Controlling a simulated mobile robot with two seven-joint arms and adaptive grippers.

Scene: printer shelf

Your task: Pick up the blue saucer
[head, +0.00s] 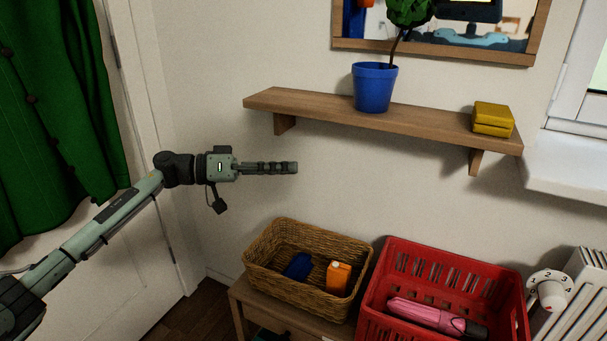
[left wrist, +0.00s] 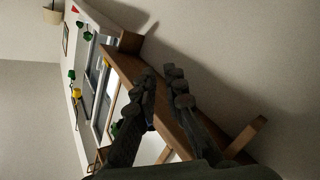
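I cannot make out a saucer clearly in either view. A blue flower pot (head: 375,88) with a leafy plant stands upright on the wooden wall shelf (head: 300,105). A dark blue object (head: 298,266) lies in the wicker basket (head: 262,279); I cannot tell its exact shape. My left gripper (head: 297,168) is in front of the wall, below the shelf's left part and above the basket, touching neither. In the left wrist view, its two fingers (left wrist: 161,74) are apart with no held object visible. My right gripper is not in view.
A yellow object (head: 493,118) sits on the shelf's right end. An orange carton (head: 339,277) is also in the basket. A red crate (head: 442,262) holding a pink item (head: 425,314) stands to the right, near a radiator (head: 585,290). A green garment (head: 60,110) hangs at left.

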